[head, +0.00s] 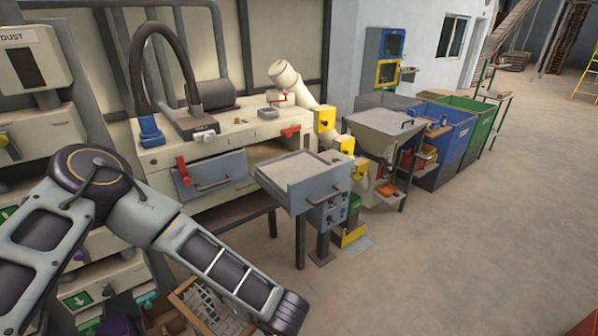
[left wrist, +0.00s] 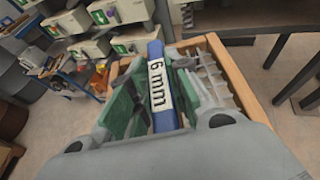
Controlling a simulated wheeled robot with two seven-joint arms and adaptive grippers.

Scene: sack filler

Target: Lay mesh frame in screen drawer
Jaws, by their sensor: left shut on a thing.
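The mesh frame (left wrist: 163,118) shows in the left wrist view as a blue edge bar labelled "6 mm". My left gripper (left wrist: 156,78) is shut on this bar, with green pads on both sides. The rest of the frame is hidden or hard to make out. In the head view my left forearm reaches down to the bottom edge, and the gripper is out of sight. A grey drawer (head: 290,179) stands pulled out of the cream machine at the middle, its light inside open to above. My right gripper is in neither view.
A wooden crate (left wrist: 238,75) with pale wire mesh or dividers is under the gripper; a wooden edge and mesh (head: 205,312) also show low in the head view. A closed-looking grey drawer front (head: 218,176) with a red latch is left of the open drawer.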

